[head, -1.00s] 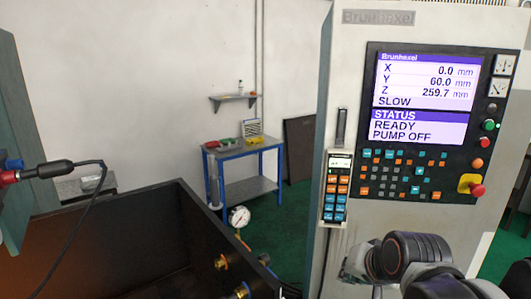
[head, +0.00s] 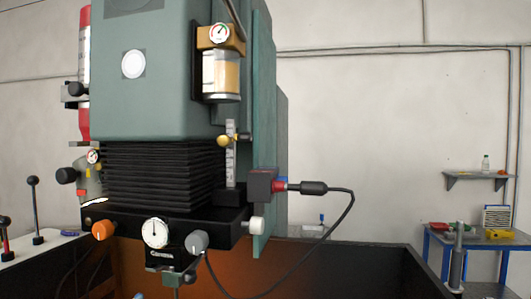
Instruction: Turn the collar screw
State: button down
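The green machine head (head: 160,85) fills the left and middle of the head view. Below its black bellows (head: 160,175) is a dark block (head: 130,226) with a round white dial (head: 155,232), an orange knob (head: 103,230), a grey knob (head: 197,241) and a whitish knob (head: 257,225). A small labelled holder (head: 163,263) hangs under the block; its lower end runs toward the bottom edge. I cannot tell which part is the collar screw. My gripper is not in view.
A dark tank wall (head: 380,250) runs below and right of the head. A black cable (head: 335,215) loops from a red-blue connector (head: 281,186). Levers (head: 34,205) stand at the left. A blue workbench (head: 470,240) and wall shelf (head: 478,176) are at the right.

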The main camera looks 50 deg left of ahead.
aim_at(243, 137)
jog(key=u, duration=2.15)
